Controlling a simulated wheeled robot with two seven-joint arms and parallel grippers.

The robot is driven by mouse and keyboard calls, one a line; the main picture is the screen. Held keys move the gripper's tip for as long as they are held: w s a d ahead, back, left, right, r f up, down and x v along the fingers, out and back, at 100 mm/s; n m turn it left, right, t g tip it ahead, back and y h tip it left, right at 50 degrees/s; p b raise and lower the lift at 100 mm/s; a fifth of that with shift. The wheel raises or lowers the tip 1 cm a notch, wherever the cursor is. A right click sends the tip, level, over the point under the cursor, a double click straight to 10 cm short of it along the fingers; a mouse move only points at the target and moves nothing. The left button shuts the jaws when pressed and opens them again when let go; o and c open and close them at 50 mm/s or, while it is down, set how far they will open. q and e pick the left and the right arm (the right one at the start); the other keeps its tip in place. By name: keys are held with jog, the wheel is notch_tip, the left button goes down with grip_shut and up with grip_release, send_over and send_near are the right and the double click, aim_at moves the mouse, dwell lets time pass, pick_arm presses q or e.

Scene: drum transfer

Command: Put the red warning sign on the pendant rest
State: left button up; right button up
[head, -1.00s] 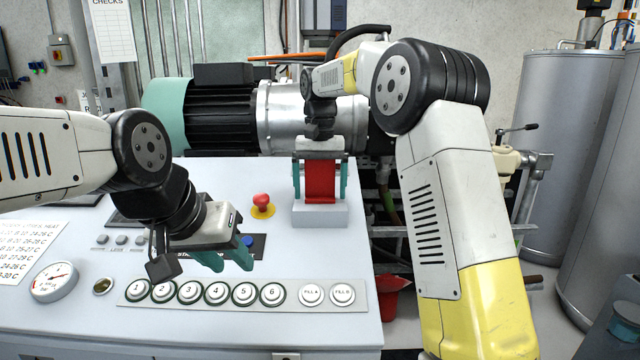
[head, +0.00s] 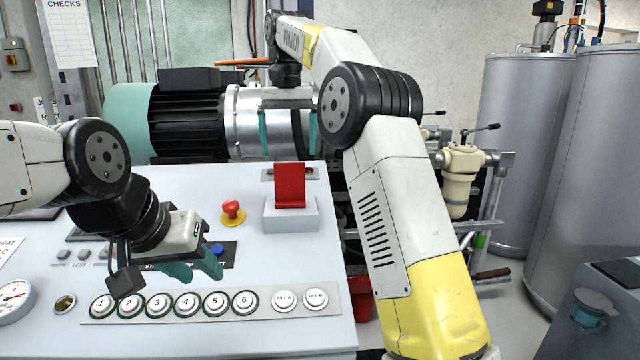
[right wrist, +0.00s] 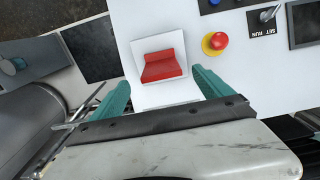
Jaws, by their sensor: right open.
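The red warning sign (head: 290,187) stands on a light grey block (head: 291,222), which looks like the pendant rest, at the back right of the console. In the right wrist view the sign (right wrist: 161,66) lies on the pale block (right wrist: 150,44), just beyond the fingertips. My right gripper (head: 288,148) is open and empty, above and behind the sign, with its teal fingers apart. No finger touches the sign. My left gripper (head: 195,274) is open and empty over the console front, above the row of numbered buttons.
A red emergency button (head: 232,210) on a yellow base stands left of the block. Numbered buttons (head: 186,304) line the console (head: 225,335). A motor (head: 190,118) sits behind it. Large grey tanks (head: 585,190) and a valve (head: 462,180) stand at the right.

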jog(key=s+d+t+y, duration=0.2)
jog(key=s+d+t, duration=0.1)
jog(key=s+d, duration=0.95)
jog(key=s+d+f+t, duration=0.1)
jog(key=s+f, duration=0.5)
jog(key=s, duration=0.2)
jog(key=s+f+t, duration=0.2)
jog(key=s+f, duration=0.4)
jog(key=s, duration=0.3)
jog(key=shift+d+f+n, duration=0.3)
jog(key=shift+d+f, duration=0.05)
